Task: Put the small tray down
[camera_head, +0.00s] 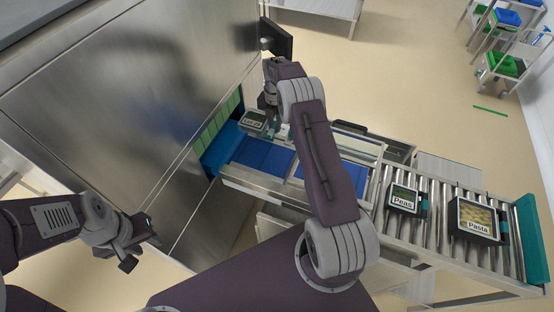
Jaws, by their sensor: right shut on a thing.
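The small tray (253,122), dark with a clear top and a white label too small to read surely, is at the far left end of the machine's infeed. My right gripper (270,122) is shut on it at its right side, partly hidden by my own arm. The tray is above or at the blue bed (264,155); I cannot tell whether it touches. My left gripper (141,243) is at the lower left, apart from the tray, empty, with its fingers seemingly spread.
A tray labelled Peas (403,198) and one labelled Pasta (476,219) stand on the roller conveyor (435,225) at right. The large steel machine body (125,85) fills the upper left, with a dark screen (276,38). Shelves with coloured bins (507,64) stand far right.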

